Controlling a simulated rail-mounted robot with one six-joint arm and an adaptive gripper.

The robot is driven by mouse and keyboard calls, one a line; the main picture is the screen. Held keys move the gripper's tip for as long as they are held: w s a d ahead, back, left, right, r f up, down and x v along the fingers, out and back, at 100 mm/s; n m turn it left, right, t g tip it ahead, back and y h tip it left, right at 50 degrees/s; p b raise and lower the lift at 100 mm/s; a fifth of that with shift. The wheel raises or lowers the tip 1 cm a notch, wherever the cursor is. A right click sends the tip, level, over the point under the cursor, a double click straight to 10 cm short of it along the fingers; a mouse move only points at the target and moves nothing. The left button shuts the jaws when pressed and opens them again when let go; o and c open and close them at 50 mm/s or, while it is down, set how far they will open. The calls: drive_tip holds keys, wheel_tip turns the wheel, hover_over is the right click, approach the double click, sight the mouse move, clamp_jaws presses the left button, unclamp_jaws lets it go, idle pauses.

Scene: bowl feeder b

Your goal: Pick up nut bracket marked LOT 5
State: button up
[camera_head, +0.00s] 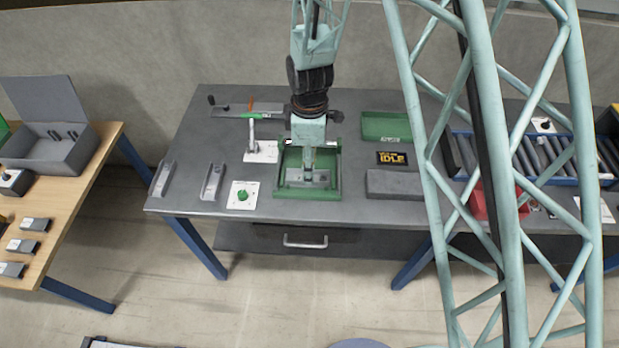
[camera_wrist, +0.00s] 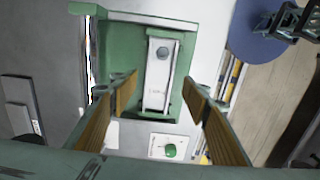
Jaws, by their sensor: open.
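A pale grey bracket (camera_wrist: 156,88) with a round grey nut or hole near one end lies in a green tray (camera_wrist: 117,42). In the head view the green tray (camera_head: 335,192) stands at the middle of the grey table, with the bracket (camera_head: 294,183) partly hidden under my gripper (camera_head: 308,174). In the wrist view my gripper (camera_wrist: 160,88) is open, one finger on each side of the bracket. It holds nothing; I cannot tell its height above the bracket. No LOT 5 marking is readable.
Two grey channel pieces (camera_head: 212,182) lie at the table's left. A white plate with a green knob (camera_head: 243,196) is left of the tray, and a clamp stand (camera_head: 252,140) behind it. A grey block (camera_head: 394,184) and an IDLE sign (camera_head: 392,158) are to the right.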

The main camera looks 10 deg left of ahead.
drive_tip(key=shift+f, duration=1.95)
drive_tip(key=shift+c, duration=0.4)
drive_tip(key=c, duration=1)
drive_tip(key=shift+r, duration=0.15)
drive_tip(key=shift+w+r, duration=0.1)
drive_tip(key=shift+r, duration=1.5)
drive_tip(key=s+d, duration=0.2)
drive_tip(key=s, duration=0.2)
drive_tip(key=s+d+r+b, duration=0.1)
drive_tip(key=s+d, duration=0.2)
drive_tip(key=s, duration=0.2)
drive_tip(key=s+d+b, duration=0.1)
drive_tip(key=s+d, duration=0.2)
drive_tip(key=s, duration=0.1)
drive_tip(key=shift+s+d+r, duration=0.15)
drive_tip(key=shift+s+r, duration=0.15)
drive_tip(key=shift+s, duration=0.05)
